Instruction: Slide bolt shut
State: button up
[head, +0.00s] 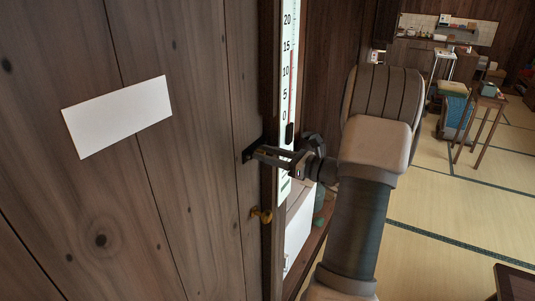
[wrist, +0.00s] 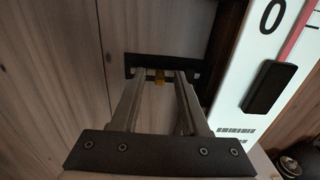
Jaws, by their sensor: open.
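The bolt's dark plate (head: 247,155) is fixed near the right edge of the wooden door (head: 185,190) in the head view. My fingers hide much of the bolt in the head view.
A white thermometer board (head: 290,75) stands close beside my gripper, and a blank white paper (head: 118,115) is on the door. A small table (head: 487,103) stands farther back. The tatami floor (head: 440,205) at right is mostly clear.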

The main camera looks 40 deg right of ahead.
grip_shut()
dwell(1.4)
